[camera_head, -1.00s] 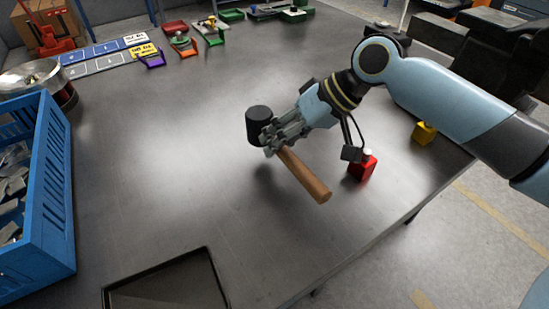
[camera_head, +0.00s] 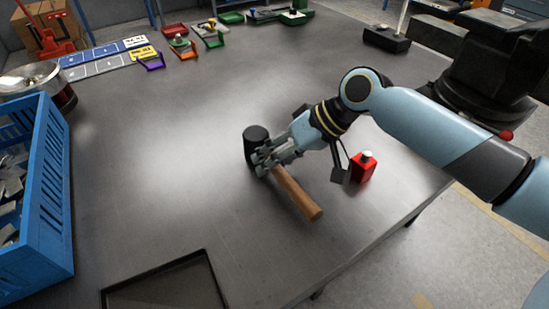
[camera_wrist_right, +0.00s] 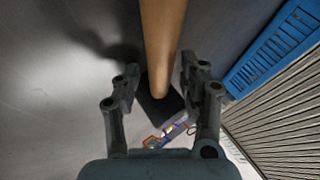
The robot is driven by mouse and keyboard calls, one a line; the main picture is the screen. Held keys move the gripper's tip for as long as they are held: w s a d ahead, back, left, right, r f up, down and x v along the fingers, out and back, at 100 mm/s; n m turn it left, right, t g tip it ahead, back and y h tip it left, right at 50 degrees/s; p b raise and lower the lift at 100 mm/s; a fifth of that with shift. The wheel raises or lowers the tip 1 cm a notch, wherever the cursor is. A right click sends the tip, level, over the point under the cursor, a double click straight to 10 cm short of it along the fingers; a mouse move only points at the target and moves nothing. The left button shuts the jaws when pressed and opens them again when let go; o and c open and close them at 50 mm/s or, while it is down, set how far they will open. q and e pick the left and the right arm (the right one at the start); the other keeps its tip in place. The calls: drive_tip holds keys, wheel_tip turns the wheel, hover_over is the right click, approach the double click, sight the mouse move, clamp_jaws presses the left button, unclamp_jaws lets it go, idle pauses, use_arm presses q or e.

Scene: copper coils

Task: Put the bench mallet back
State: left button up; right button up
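The bench mallet, with a black head (camera_head: 251,150) and a wooden handle (camera_head: 297,194), lies low at the middle of the grey table, its handle pointing to the lower right. In the right wrist view its handle (camera_wrist_right: 162,40) runs between the fingers, with the dark head (camera_wrist_right: 160,106) beyond. My right gripper (camera_head: 265,158) is around the handle close to the head. In the wrist view its fingers (camera_wrist_right: 161,85) stand apart with a narrow gap on each side of the handle. My left gripper is out of view.
A red block-like bottle (camera_head: 363,167) stands right of the handle, close to my right wrist. A blue crate (camera_head: 58,190) stands at the left, a dark shallow tray (camera_head: 205,262) at the front. Mats (camera_head: 100,60) and small coloured holders (camera_head: 181,47) lie far back.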

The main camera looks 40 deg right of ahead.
drive_tip(key=p+v, duration=0.1)
drive_tip(key=v, duration=1.1)
drive_tip(key=shift+p, duration=0.4)
drive_tip(key=shift+d+r, duration=0.1)
